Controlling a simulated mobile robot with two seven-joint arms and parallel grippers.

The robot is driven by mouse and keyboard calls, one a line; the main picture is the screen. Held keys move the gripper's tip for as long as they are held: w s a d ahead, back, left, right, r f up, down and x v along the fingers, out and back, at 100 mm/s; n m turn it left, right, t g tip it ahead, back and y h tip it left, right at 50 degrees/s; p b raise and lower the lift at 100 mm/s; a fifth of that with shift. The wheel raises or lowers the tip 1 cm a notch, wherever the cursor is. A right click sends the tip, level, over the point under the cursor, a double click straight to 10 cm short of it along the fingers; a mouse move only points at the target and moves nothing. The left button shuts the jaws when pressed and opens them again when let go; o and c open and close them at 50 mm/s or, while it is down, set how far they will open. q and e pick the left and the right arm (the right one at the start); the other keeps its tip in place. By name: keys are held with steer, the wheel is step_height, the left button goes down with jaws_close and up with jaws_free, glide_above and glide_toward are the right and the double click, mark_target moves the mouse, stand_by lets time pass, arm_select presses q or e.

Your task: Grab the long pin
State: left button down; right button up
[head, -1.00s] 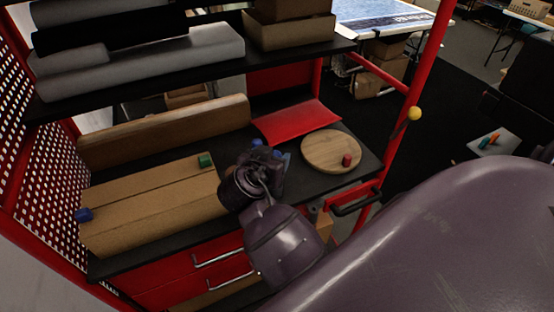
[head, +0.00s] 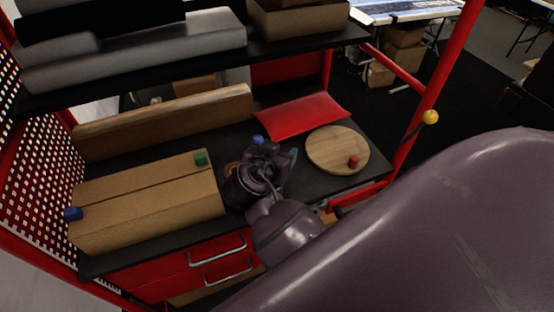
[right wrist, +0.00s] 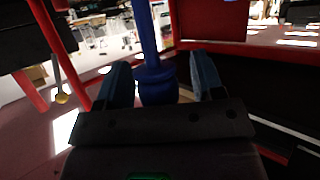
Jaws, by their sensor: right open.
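The long pin (right wrist: 149,50) is blue, with a thin shaft and a thicker collar low down. In the right wrist view it lies between the two fingers of my right gripper (right wrist: 160,80), closer to the left finger. The gripper is open and not closed on it. In the head view my right gripper (head: 274,152) is over the black worktop, between the cardboard box and the round wooden board. A small bright blue part (head: 258,140) shows at its far side; the gripper hides the rest. My left gripper is not in view.
A long cardboard box (head: 140,205) has a green peg (head: 201,159) on top and a blue peg (head: 73,213) at its left end. A round wooden board (head: 335,145) bears a red peg (head: 353,162). A red tray (head: 300,116) lies behind. A loaded shelf (head: 300,48) overhangs the worktop.

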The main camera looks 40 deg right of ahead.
steer(key=c, duration=1)
steer(key=shift+r, duration=0.1)
